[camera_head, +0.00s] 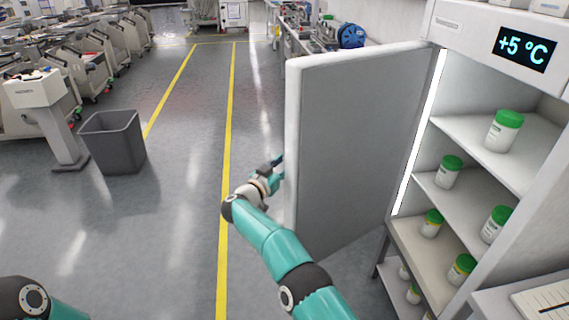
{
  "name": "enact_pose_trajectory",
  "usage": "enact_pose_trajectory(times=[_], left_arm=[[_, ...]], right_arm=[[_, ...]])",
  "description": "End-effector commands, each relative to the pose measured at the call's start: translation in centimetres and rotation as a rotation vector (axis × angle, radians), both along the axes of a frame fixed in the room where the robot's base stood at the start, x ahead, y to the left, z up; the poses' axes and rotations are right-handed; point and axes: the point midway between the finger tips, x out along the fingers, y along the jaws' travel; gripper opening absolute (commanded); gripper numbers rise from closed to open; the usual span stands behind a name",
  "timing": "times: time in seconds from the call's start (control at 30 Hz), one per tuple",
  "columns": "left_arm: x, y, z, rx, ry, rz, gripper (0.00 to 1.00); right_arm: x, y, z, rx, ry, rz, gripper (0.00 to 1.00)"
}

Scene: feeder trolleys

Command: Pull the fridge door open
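The fridge door (356,140) stands swung wide open, its grey inner face and pale edge turned toward me. The fridge (484,62) is on the right, with a display reading +5 °C and lit shelves inside. My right arm reaches up from the bottom middle, and its gripper (278,165) is at the door's free left edge. The fingertips are partly hidden by the door edge, so I cannot tell whether they touch it or grip a handle. The door's outer face is hidden. Only a piece of my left arm shows at the bottom left; its gripper is out of view.
White jars with green lids (503,130) stand on the fridge shelves. A grey bin (113,142) and a white pedestal (47,112) stand at the left. Yellow floor lines (229,150) run through clear floor. A bench (300,40) with a blue reel stands behind the door.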

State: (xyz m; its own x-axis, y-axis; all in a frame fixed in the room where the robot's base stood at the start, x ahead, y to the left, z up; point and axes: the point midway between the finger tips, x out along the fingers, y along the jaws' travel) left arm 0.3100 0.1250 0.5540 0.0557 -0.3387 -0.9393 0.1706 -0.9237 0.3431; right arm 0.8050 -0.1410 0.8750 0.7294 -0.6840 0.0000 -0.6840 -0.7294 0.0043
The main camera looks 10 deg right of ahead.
Motion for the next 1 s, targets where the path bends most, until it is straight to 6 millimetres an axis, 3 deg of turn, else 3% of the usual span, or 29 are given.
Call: enact_pose_trajectory(times=[0.03,0.57,0.6,1.0], left_arm=[[0.00,0.01,0.10,0.000,0.000,0.000,0.92],[0.00,0.00,0.15,0.000,0.000,0.000,0.92],[0.00,0.00,0.15,0.000,0.000,0.000,0.92],[0.01,0.01,0.16,0.000,0.000,0.000,0.92]], right_arm=[[0.30,-0.99,0.74,-0.003,-0.012,-0.008,0.00],[0.27,-1.15,0.81,-0.004,-0.012,-0.018,0.00],[0.27,-1.14,0.81,-0.004,-0.012,-0.018,0.42],[0.18,-0.44,0.32,-0.002,-0.005,-0.013,0.43]])
